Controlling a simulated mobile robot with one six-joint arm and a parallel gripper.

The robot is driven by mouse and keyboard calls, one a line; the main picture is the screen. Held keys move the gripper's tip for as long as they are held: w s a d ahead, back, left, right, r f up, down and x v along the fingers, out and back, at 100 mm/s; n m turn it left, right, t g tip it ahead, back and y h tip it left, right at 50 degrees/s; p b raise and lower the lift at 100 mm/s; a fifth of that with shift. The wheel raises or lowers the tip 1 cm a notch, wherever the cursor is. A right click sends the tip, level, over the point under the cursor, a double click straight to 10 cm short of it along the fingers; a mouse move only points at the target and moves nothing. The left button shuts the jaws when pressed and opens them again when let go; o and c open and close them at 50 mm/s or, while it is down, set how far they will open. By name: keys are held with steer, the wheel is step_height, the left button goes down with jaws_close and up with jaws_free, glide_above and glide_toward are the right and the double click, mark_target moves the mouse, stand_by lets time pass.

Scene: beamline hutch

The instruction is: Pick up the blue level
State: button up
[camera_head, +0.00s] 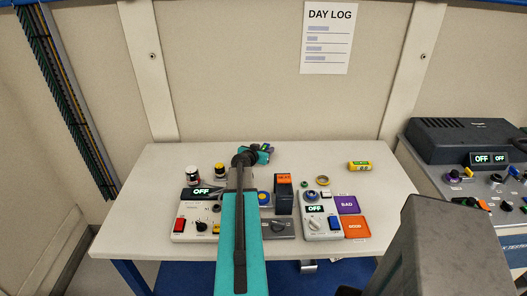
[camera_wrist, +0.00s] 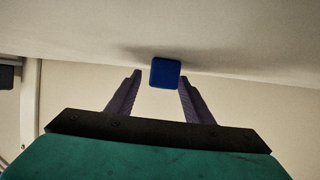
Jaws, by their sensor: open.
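The blue level shows in the wrist view as a small dark blue block (camera_wrist: 165,73) against the pale surface. My gripper (camera_wrist: 159,76) is open, with one dark purple finger on each side of the block near the fingertips. I cannot tell whether the fingers touch it. In the head view my gripper (camera_head: 266,148) is at the back middle of the white table, beyond my teal arm. I cannot make out the level clearly there; my arm and gripper hide much of that spot.
Control boxes with OFF displays, one at left (camera_head: 196,228) and one at right (camera_head: 321,228), stand on the white table (camera_head: 380,205). A yellow item (camera_head: 359,166) lies at back right. Purple BAD (camera_head: 347,205) and orange GOOD (camera_head: 356,228) pads lie at front right.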

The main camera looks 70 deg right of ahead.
mark_target(264, 148)
steer(key=shift+d+f, duration=0.25)
steer(key=shift+d, duration=0.15)
steer(key=shift+c, duration=0.2)
jaws_close()
steer(key=shift+r, duration=0.25)
steer(key=shift+r+b, duration=0.8)
steer(key=shift+r, duration=4)
